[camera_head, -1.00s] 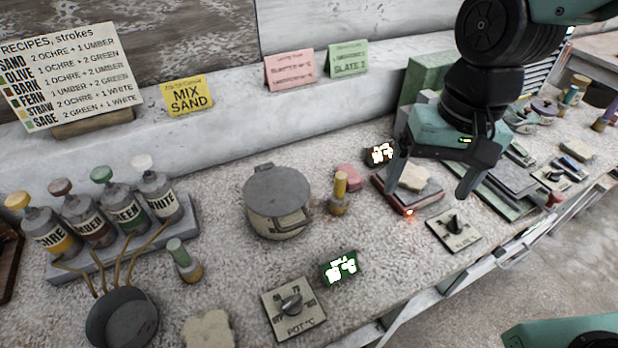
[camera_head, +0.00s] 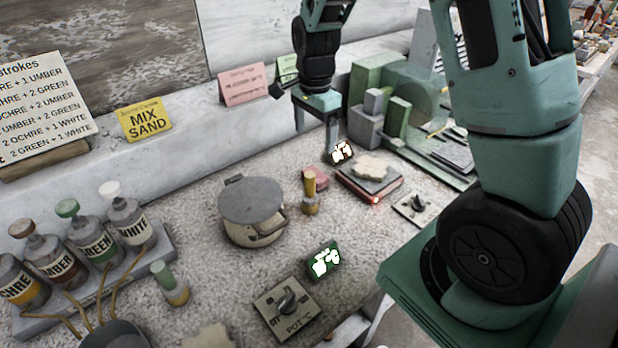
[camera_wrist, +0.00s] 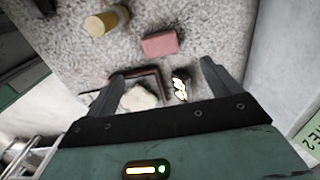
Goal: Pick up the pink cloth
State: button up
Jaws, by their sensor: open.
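The pink cloth (camera_head: 316,178) is a small folded pad lying on the speckled worktop in the head view, behind the yellow-topped bottle (camera_head: 310,193). In the wrist view the pink cloth (camera_wrist: 161,43) lies flat beyond the fingertips, near the top middle. My gripper (camera_head: 316,126) is above the worktop near the back wall, apart from the cloth. In the wrist view my gripper (camera_wrist: 158,78) has its two fingers spread wide, with nothing held between them.
A hot plate (camera_head: 385,192) with a pale lump on it and a lit display (camera_head: 341,152) stand right of the cloth. A lidded pot (camera_head: 252,208) stands to the left. Grey and green blocks (camera_head: 366,125) stand behind, near the wall.

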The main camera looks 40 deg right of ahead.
notch_tip(320, 180, down, 7)
jog(key=shift+f, duration=0.1)
jog(key=shift+d+f+p, duration=0.15)
jog(key=shift+f+p, duration=0.3)
jog(key=shift+f, duration=0.95)
jog(key=shift+d+f+p, duration=0.1)
jog(key=shift+f+p, duration=0.3)
jog(key=shift+f, duration=1)
jog(key=c, duration=1.1)
